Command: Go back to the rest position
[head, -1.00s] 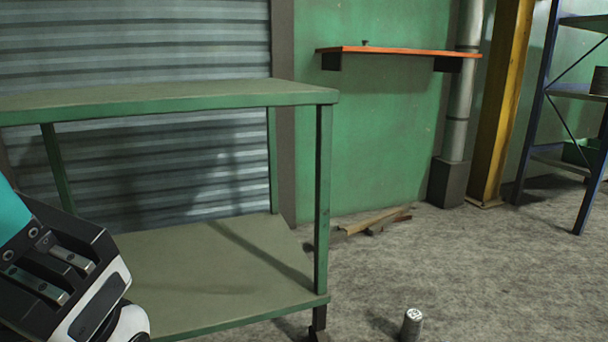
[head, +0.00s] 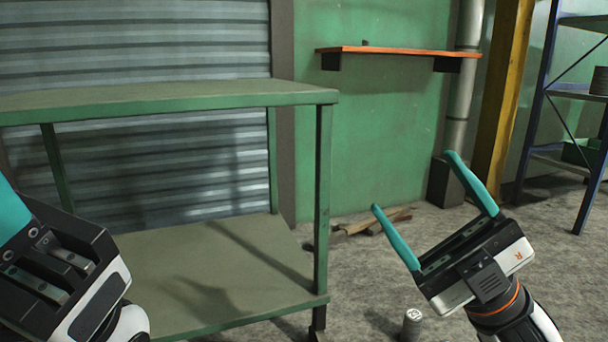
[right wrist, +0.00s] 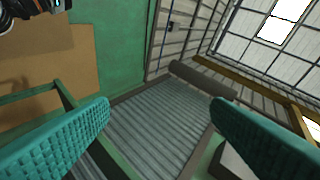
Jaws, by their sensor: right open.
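My right gripper (head: 432,184) is in the lower right of the head view, its two teal fingers spread wide with nothing between them. In the right wrist view the same two teal fingers (right wrist: 160,125) stand far apart, with only the wall and shutter behind them. My left gripper (head: 60,270) is at the lower left edge of the head view. Its black and white body and part of a teal finger show, but the fingertips are out of frame.
A green two-level workbench (head: 180,102) stands at the left, with bare shelves. A small can (head: 412,324) stands on the floor beside my right gripper. An orange wall shelf (head: 400,51), a yellow post (head: 503,90) and a blue rack (head: 540,110) are farther back.

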